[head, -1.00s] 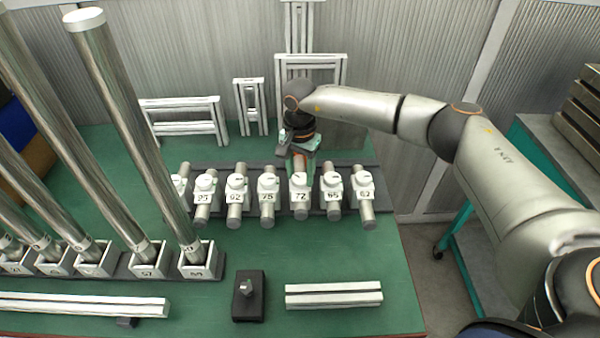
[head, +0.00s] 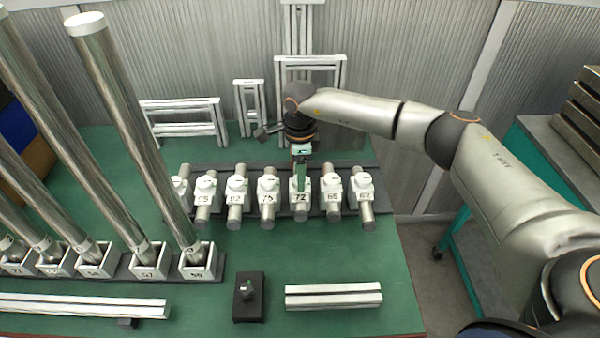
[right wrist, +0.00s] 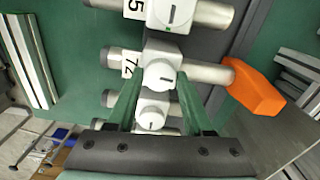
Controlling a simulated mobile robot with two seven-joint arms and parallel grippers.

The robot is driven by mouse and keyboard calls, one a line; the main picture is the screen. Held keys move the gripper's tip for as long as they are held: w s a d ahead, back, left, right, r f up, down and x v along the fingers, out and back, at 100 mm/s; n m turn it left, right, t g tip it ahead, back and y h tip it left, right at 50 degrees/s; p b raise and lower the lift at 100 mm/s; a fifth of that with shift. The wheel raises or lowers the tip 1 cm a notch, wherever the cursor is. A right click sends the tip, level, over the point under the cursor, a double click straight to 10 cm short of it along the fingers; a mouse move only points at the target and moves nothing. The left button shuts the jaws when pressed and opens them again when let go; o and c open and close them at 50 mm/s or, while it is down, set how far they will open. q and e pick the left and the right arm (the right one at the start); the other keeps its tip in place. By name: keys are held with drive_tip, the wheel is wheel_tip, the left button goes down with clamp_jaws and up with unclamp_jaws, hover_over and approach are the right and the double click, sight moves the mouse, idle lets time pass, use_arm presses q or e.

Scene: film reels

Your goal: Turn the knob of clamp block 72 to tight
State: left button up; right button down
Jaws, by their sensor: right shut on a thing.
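Clamp block 72 (head: 300,198) is a white block in a row of similar blocks, with a metal rod through it. My right gripper (head: 300,186) points down onto it, its green fingers hiding the knob in the head view. In the right wrist view, the green fingers (right wrist: 160,82) are shut on the sides of the round white knob (right wrist: 157,72). My left gripper is in neither view.
Neighbouring block 75 (head: 267,197) stands close on the left, and another block (head: 332,196) close on the right. An orange piece (right wrist: 256,92) lies by the rod end. Tall metal tubes (head: 135,130) stand at left. A black block (head: 249,305) and a white bar (head: 334,295) lie in front.

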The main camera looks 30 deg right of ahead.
drive_tip(key=m, duration=0.4)
drive_tip(key=shift+m+p, duration=0.3)
drive_tip(key=shift+p, duration=0.05)
drive_tip(key=m, duration=0.3)
drive_tip(key=shift+m+p, duration=0.4)
drive_tip(key=m+p, duration=0.1)
drive_tip(key=m, duration=0.3)
drive_tip(key=shift+r, duration=0.1)
drive_tip(key=shift+m+p, duration=0.65)
drive_tip(key=shift+m, duration=1.45)
drive_tip(key=shift+c, duration=1.5)
unclamp_jaws()
wheel_tip(320, 180, up, 12)
drive_tip(key=shift+r+b, duration=0.2)
drive_tip(key=shift+b, duration=0.25)
